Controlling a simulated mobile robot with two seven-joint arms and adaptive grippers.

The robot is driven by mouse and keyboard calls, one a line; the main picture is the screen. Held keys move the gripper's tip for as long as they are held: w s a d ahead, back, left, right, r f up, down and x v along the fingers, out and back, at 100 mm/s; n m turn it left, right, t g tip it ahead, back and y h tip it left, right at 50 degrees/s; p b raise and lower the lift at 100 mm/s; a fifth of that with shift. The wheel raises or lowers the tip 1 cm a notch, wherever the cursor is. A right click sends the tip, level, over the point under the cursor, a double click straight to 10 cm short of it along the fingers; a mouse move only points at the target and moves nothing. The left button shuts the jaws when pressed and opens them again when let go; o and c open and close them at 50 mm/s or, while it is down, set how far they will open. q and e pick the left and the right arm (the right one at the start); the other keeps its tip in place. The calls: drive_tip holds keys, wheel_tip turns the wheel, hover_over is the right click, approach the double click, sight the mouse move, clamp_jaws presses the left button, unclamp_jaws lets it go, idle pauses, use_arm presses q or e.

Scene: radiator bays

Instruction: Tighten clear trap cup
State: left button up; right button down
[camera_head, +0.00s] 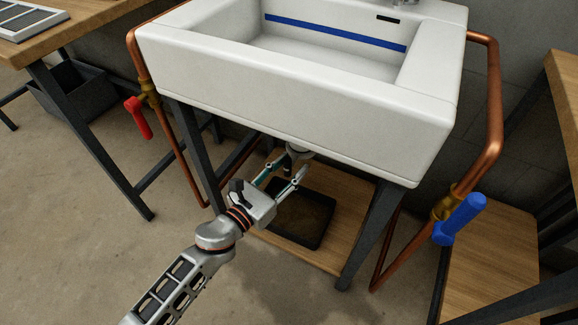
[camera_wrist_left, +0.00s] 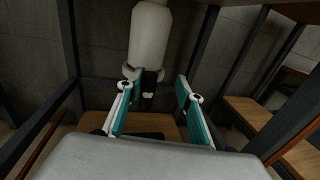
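A pale, rounded trap body (camera_wrist_left: 150,35) hangs down under the sink in the left wrist view. A dark piece (camera_wrist_left: 148,84) shows at its lower end; I cannot clearly make out a clear cup there. In the head view only a small whitish part of the trap (camera_head: 299,152) shows below the sink's edge. My left gripper (camera_head: 293,166) reaches under the sink. Its fingers are spread apart, one on each side and below the trap in the left wrist view (camera_wrist_left: 158,84), with nothing visibly gripped. Whether a fingertip touches the trap is unclear. My right gripper is out of view.
The white sink (camera_head: 300,105) overhangs the left gripper. A black tray (camera_head: 325,222) lies on the wooden lower shelf (camera_head: 347,215). Dark legs and copper pipes flank the space, with a red handle (camera_head: 138,118) at left and a blue handle (camera_head: 460,219) at right.

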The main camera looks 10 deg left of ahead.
use_arm(q)
drive_tip(key=shift+s+d, duration=0.1)
drive_tip(key=shift+s+a, duration=0.2)
drive_tip(key=v, duration=1.1)
drive_tip(key=shift+s+a, duration=0.1)
drive_tip(key=shift+s, duration=0.05)
